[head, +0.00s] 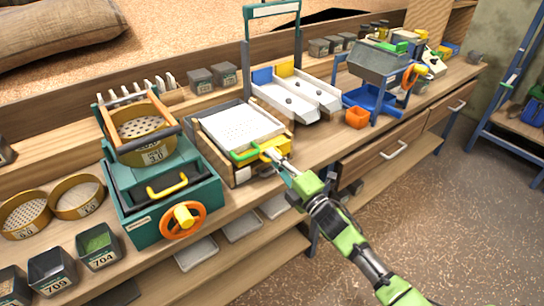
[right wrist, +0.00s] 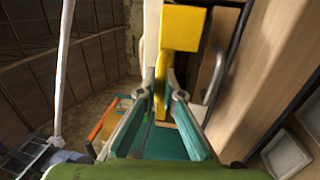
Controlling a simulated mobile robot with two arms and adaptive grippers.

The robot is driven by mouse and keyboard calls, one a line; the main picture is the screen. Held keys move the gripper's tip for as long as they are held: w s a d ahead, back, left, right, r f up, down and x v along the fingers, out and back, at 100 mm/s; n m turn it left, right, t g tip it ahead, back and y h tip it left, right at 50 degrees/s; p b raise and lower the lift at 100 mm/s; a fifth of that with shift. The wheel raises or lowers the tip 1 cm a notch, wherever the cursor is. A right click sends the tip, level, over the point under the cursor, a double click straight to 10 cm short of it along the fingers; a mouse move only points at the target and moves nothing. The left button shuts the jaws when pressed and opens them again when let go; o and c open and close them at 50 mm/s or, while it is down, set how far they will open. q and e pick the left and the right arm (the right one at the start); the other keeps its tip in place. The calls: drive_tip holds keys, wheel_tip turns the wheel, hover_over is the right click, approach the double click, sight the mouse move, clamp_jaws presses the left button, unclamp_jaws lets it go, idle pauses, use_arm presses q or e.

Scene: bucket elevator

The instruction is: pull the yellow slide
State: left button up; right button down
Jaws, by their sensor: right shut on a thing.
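The yellow slide (head: 280,145) sits at the front right corner of a wooden-framed box with a white perforated tray (head: 236,127). In the right wrist view the slide shows as a yellow block (right wrist: 182,28) with a narrower yellow part running down between the fingers. My right gripper (head: 275,158) reaches in from the lower right and is shut on the yellow slide; its two fingers (right wrist: 162,97) stand on either side of the narrow part. The fingers partly hide the slide in the head view. My left gripper is not in view.
A green handle (head: 244,154) is close left of the gripper. Left stands a teal machine with an orange wheel (head: 184,220). The floor in front of the bench is clear.

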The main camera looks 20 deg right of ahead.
drive_tip(key=c, duration=2.2)
unclamp_jaws()
drive_tip(key=shift+s+f, duration=0.1)
drive_tip(key=shift+f, duration=0.05)
drive_tip(key=shift+o, duration=0.2)
drive_tip(key=shift+s, duration=0.1)
drive_tip(key=v, duration=1.2)
drive_tip(key=shift+d, duration=0.1)
